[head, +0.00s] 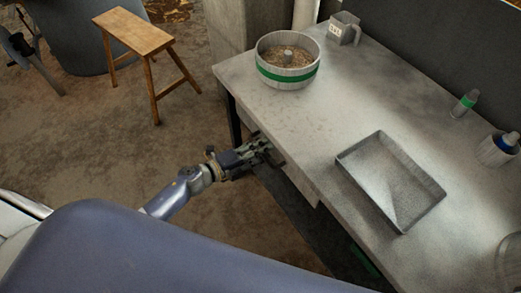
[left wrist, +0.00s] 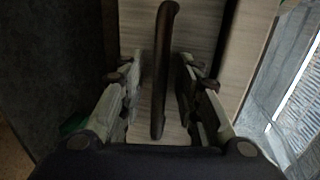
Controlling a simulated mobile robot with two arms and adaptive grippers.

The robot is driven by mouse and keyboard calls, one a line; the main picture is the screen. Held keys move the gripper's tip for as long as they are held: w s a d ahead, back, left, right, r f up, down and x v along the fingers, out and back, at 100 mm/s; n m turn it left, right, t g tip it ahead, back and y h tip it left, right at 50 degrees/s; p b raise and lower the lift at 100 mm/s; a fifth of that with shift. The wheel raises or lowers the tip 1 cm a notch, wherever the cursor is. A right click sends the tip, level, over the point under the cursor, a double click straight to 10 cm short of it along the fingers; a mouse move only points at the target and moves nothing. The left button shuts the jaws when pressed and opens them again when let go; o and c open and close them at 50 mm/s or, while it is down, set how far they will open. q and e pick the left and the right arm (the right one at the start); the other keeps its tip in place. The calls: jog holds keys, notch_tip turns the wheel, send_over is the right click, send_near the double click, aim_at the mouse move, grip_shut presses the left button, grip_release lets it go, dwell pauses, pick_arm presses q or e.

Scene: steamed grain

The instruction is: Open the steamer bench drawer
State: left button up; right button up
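The steamer bench (head: 310,150) has a pale, worn top and runs along the right of the head view. Its drawer front (left wrist: 205,30) is light wood-grained and fills the middle of the left wrist view. A dark bar handle (left wrist: 161,75) stands out from it. My left gripper (head: 268,152) is at the bench's near edge, below the top. In the left wrist view its two fingers (left wrist: 158,95) are spread on either side of the handle, with a gap on both sides. In the head view the handle is hidden by the gripper. My right gripper is not in view.
On the bench are a round green-banded pan of grain (head: 287,72), a metal cup (head: 344,28), an empty grey tray (head: 390,180), a small green-labelled bottle (head: 464,103) and a white container (head: 497,150). A wooden stool (head: 134,34) stands on the floor at upper left.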

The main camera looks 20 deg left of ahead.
pick_arm(q)
grip_shut()
jog(key=shift+s+a, duration=0.1)
jog(key=f+v, duration=0.3)
jog(key=v, duration=1)
jog(key=s+f+v, duration=0.1)
jog(key=f+v, duration=0.1)
jog(key=v, duration=1.1)
jog(key=shift+s+a+f, duration=0.2)
jog(key=shift+a+f, duration=0.05)
jog(key=shift+a, duration=0.35)
grip_release()
